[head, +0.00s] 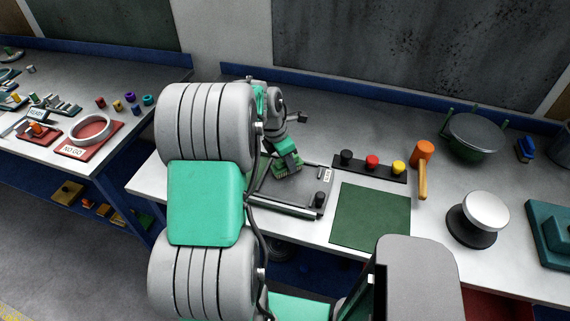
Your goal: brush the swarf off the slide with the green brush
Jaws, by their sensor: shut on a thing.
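The slide (309,182) is a grey metal block with a small label and a black knob, lying on the bench behind my arm. My arm hides its left part. My gripper (283,151) is over the slide's back part, pointing down. It is shut on the green brush (287,162), whose pale lower end is at or just above the slide's top. I cannot tell whether it touches. No swarf can be made out at this size.
A green mat (371,218) lies right of the slide. Behind it stands a strip with black, red and yellow knobs (371,162). Another bench with trays is at left.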

